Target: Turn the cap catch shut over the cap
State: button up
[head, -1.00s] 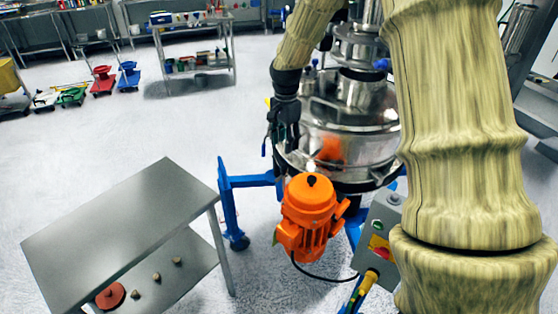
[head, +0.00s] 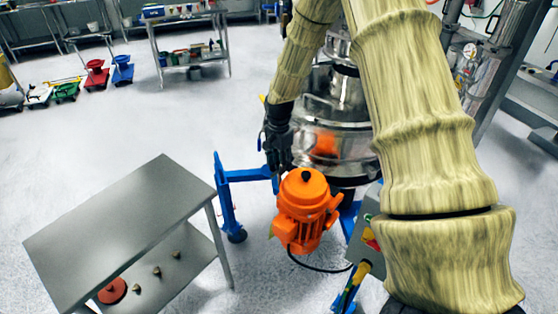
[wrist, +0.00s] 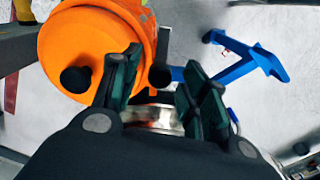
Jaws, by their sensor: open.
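The orange motor (head: 302,218) with a black knob (head: 306,175) on top hangs at the front of the steel sifter (head: 345,150). My gripper (head: 279,160) is just behind and left of the motor, pointing down. In the wrist view my open gripper (wrist: 162,82) has the orange motor (wrist: 88,45) and its black knob (wrist: 76,80) at its left. A small black round end (wrist: 160,76) shows between the fingers, with a shiny metal band (wrist: 153,118) below it. I see no contact. I cannot tell which part is the cap or its catch.
The sifter's blue stand (head: 228,200) also shows in the wrist view (wrist: 245,62). A grey control box (head: 366,230) is right of the motor. A steel table (head: 120,225) is at the left, with small parts on its lower shelf. Open floor lies behind.

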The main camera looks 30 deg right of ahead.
grip_shut()
dwell(0.3)
jog(key=n, duration=0.7)
jog(key=shift+n, duration=0.3)
jog(key=n, duration=0.3)
jog(key=shift+n, duration=2.1)
